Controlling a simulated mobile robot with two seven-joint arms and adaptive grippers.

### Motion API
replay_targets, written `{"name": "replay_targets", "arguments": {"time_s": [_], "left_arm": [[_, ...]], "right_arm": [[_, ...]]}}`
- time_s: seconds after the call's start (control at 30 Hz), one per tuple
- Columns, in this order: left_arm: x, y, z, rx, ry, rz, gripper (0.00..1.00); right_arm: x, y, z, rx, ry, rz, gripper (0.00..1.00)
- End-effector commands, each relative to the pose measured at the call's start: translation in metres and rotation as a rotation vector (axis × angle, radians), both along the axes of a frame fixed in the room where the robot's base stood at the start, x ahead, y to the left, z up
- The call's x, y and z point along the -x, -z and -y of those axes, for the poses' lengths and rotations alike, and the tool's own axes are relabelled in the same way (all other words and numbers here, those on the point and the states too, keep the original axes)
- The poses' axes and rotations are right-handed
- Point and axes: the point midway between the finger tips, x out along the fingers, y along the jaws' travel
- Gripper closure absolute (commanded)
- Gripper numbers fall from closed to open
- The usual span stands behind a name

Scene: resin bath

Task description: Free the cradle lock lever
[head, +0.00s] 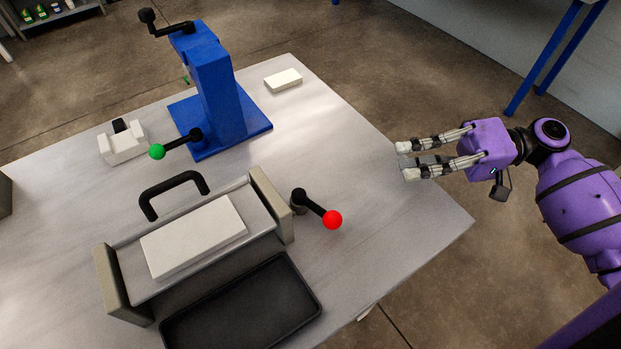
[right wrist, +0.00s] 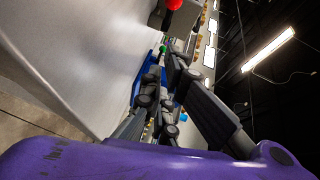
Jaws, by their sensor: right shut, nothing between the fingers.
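A cradle (head: 269,205) with two beige end walls stands on the grey table, with a white block (head: 194,236) on its bed. A black lever with a red ball knob (head: 332,219) sits at the cradle's right end wall, its arm pointing down and right. The red knob also shows at the top of the right wrist view (right wrist: 173,4). My right gripper (head: 405,161) is shut and empty over the table's right part, up and right of the red knob and apart from it. My left gripper is not in view.
A blue stand (head: 216,88) with a crank and a green-knobbed lever (head: 157,152) stands behind the cradle. A black handle (head: 174,184) arches behind the bed. A dark tray (head: 241,312) lies in front. A white holder (head: 123,144) and a white block (head: 283,79) flank the stand. The table's right side is clear.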

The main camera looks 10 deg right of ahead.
Motion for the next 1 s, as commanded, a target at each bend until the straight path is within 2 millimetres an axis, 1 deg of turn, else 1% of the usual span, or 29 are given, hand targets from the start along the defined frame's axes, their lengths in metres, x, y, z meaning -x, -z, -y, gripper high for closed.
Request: {"name": "replay_targets", "arguments": {"time_s": [0.17,0.27,0.37,0.7,0.9,1.0], "left_arm": [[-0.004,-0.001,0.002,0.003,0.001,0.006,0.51],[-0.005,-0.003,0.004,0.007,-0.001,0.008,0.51],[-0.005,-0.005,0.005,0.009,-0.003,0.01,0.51],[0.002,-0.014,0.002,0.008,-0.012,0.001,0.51],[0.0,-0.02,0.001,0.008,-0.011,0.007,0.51],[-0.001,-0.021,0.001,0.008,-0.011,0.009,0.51]], "right_arm": [[0.0,0.0,-0.003,-0.001,-0.001,-0.001,1.0],[-0.001,0.001,-0.012,-0.003,-0.001,0.0,1.0],[-0.004,0.002,-0.028,-0.003,-0.003,0.002,1.0],[-0.014,0.011,-0.099,-0.003,-0.003,0.003,1.0],[0.002,0.018,-0.121,-0.002,0.0,-0.001,1.0],[0.007,0.02,-0.126,-0.001,0.0,-0.001,1.0]]}}
